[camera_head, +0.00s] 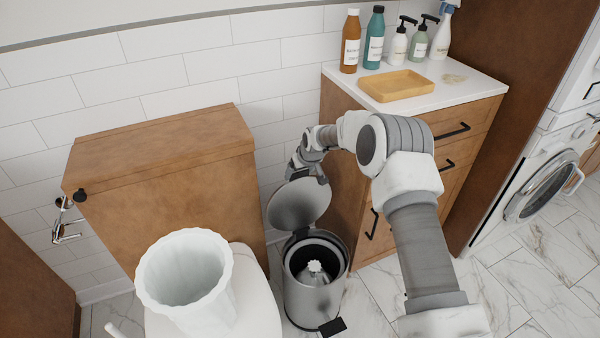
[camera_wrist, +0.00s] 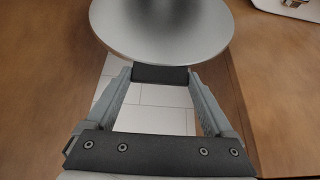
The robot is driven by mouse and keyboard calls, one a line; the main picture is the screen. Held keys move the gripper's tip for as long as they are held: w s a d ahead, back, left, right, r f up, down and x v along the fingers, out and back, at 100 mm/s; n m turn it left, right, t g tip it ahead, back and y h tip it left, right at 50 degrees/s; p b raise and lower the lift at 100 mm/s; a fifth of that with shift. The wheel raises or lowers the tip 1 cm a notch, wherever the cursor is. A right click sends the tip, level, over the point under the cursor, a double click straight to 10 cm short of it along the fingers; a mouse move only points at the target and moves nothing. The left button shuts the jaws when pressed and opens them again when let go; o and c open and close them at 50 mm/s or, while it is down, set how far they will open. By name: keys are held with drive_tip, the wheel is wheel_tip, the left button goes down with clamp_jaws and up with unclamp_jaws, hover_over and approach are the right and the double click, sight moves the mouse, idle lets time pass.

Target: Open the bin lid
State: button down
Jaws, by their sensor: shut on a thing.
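The bin (camera_head: 314,298) is a grey metal cylinder with a dark inner rim, standing on the floor between the wooden toilet unit and the cabinet. Its round metal lid (camera_head: 298,204) stands raised and tilted back on the hinge side, so the bin mouth is uncovered. A white, ridged item (camera_head: 315,267) shows inside. My gripper (camera_head: 308,174) is at the upper edge of the lid. The exact contact is partly hidden.
A white fluted container (camera_head: 187,270) stands on the toilet (camera_head: 257,300) left of the bin. The wooden cabinet (camera_head: 345,165) is close on the right, with bottles and a yellow tray (camera_head: 396,85) on top. Floor is clear to the lower right.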

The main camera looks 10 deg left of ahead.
drive_tip(key=shift+c, duration=0.6)
unclamp_jaws()
drive_tip(key=shift+w+a+r, duration=0.1)
drive_tip(key=shift+w+r, duration=0.05)
drive_tip(key=shift+r, duration=0.1)
drive_tip(key=shift+o, duration=0.6)
drive_tip(key=shift+f, duration=0.1)
drive_tip(key=p+v, duration=0.3)
drive_tip(key=v, duration=1.4)
drive_tip(key=shift+s+d, duration=0.25)
drive_tip(key=shift+r, duration=0.25)
